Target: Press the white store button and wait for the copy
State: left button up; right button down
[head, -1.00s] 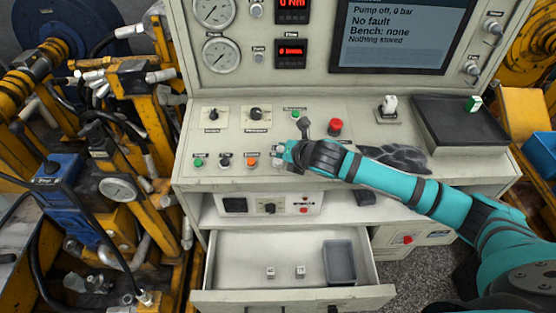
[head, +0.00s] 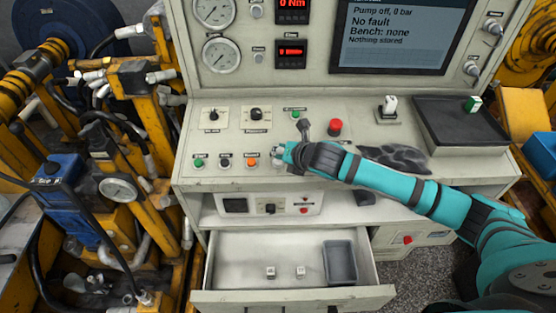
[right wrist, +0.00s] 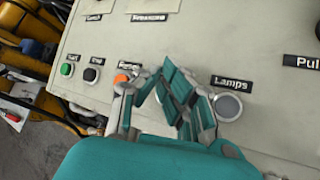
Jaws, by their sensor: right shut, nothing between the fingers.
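My right gripper (head: 279,156) is shut and empty, low over the sloped control panel (head: 225,180), just right of the orange button (head: 251,162). In the right wrist view its fingers (right wrist: 163,82) are together over the panel, between the orange button (right wrist: 121,80) and the grey Lamps button (right wrist: 228,107). I cannot make out the white store button; the fingers cover that part of the row. I cannot tell whether the fingertips touch the panel. The screen (head: 400,50) reads "Pump off, 0 bar", "No fault", "Bench: none" and "Nothing stored". My left gripper is not in view.
Green (head: 199,162) and black (head: 225,161) buttons lie to the left in the same row. A red mushroom button (head: 335,126) and a lever (head: 304,128) stand close behind my right gripper. An open drawer (head: 235,296) below holds two small white blocks and a grey bin (head: 340,262).

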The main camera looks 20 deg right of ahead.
aim_at(280, 164)
jog(key=shift+f, duration=0.65)
dwell(0.8)
jog(key=shift+r, duration=0.1)
jog(key=shift+r+p, duration=0.75)
jog(key=shift+p, duration=0.25)
jog(key=r+p, duration=0.3)
jog(key=s+r+p, duration=0.1)
jog(key=r+p, duration=0.1)
jog(key=shift+a, duration=0.1)
jog(key=shift+w, duration=0.1)
jog(key=shift+a, duration=0.1)
dwell(0.4)
